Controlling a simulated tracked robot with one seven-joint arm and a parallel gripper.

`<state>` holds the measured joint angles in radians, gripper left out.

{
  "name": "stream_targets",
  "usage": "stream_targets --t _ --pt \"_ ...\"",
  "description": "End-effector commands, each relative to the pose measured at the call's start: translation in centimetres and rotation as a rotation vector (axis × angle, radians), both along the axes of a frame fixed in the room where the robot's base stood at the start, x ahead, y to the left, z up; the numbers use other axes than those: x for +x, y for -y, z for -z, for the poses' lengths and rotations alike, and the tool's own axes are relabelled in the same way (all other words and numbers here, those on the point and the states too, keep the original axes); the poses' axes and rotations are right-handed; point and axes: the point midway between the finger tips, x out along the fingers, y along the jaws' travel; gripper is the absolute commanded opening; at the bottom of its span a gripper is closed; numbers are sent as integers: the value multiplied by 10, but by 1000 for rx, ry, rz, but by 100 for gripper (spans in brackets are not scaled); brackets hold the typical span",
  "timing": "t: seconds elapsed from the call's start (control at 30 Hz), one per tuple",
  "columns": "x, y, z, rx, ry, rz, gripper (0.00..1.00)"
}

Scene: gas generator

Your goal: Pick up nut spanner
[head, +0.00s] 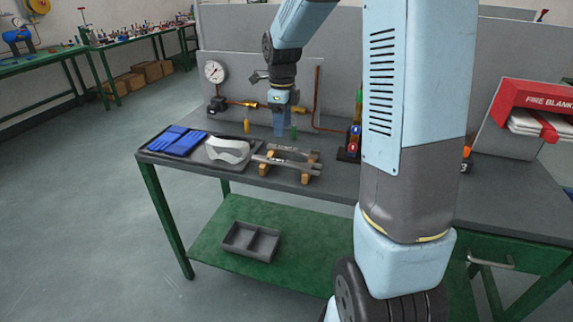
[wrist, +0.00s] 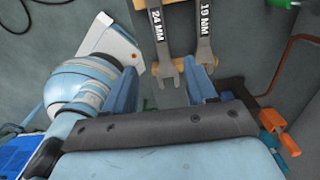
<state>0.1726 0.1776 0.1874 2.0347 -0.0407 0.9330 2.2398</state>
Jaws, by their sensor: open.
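Two grey nut spanners lie side by side on a wooden rack (head: 305,178) on the bench; I see a nearer spanner (head: 285,163) and a farther spanner (head: 291,151) in the head view. In the wrist view one spanner (wrist: 159,42) is marked 24 MM and the other spanner (wrist: 204,40) reads 19 MM. My gripper (head: 283,131) is above the bench, behind the spanners in the head view. In the wrist view my gripper (wrist: 163,88) is open, with the 24 MM spanner's open jaw showing between its fingers. Nothing is held.
A gas pipe with a gauge (head: 214,71) and brass fittings runs along the back panel. An empty grey bin (head: 250,242) sits on the lower shelf.

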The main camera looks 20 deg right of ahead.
Motion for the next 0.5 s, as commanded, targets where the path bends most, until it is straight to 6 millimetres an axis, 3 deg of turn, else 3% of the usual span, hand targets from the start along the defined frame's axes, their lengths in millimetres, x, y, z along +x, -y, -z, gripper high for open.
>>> stream_targets --t 0.3,0.5 --pt "-1 1 54 0 -3 -1 56" --pt "-1 1 67 0 0 -2 56"
